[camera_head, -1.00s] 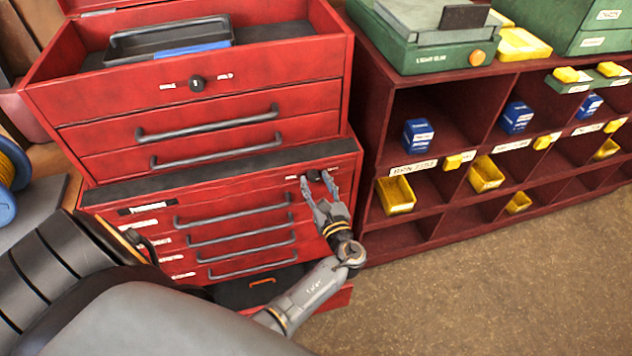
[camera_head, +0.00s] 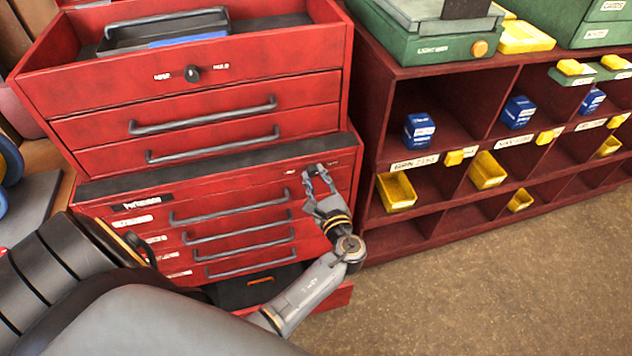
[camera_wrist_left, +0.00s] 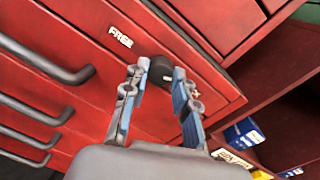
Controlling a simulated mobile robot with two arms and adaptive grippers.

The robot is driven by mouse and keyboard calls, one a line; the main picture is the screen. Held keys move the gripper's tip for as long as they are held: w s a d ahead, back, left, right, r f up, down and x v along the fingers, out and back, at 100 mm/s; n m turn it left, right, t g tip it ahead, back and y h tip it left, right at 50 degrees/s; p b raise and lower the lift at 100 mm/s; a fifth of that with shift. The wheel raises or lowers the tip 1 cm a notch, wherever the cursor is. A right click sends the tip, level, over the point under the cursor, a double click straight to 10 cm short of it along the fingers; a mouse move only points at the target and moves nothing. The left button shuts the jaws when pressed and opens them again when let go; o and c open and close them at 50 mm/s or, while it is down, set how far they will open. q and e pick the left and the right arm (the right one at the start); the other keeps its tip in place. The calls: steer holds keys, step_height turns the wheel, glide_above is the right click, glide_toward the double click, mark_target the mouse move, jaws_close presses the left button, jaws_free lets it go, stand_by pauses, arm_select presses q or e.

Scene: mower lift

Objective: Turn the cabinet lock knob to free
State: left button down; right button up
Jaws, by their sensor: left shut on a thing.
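The red lower cabinet (camera_head: 232,168) has a dark round lock knob at the upper right of its front; the knob (camera_wrist_left: 160,70) shows best in the left wrist view. A white label reading FREE (camera_wrist_left: 120,36) is beside it on the red face. My left gripper (camera_head: 316,170) is at the knob, its two fingers on either side, and is shut on it. In the left wrist view the fingertips (camera_wrist_left: 160,75) flank the knob. Which way the knob points I cannot tell. My right gripper is not in view.
The upper red chest (camera_head: 110,88) has another dark knob (camera_head: 192,73) between two labels. Dark drawer handles (camera_head: 230,212) lie left of my gripper. A dark red shelf (camera_head: 375,130) with yellow bins (camera_head: 396,190) stands close on the right. The floor in front of it is clear.

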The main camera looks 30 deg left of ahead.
arm_select(q)
steer(key=n+b, duration=0.2)
steer(key=n, duration=0.1)
steer(key=shift+f+n+b, duration=0.1)
steer(key=shift+n+b, duration=0.2)
steer(key=n+b, duration=0.3)
steer(key=shift+n, duration=0.3)
steer(key=n+b, duration=0.3)
steer(key=shift+n+h+b, duration=0.3)
steer(key=shift+n, duration=0.1)
steer(key=shift+r+n+b, duration=0.25)
steer(key=shift+n+b, duration=0.6)
steer(key=shift+n, duration=0.15)
steer(key=shift+r+t, duration=0.1)
steer(key=shift+t, duration=0.2)
steer(key=c, duration=1.1)
jaws_free()
steer(key=shift+a, duration=0.1)
steer(key=shift+o, duration=0.2)
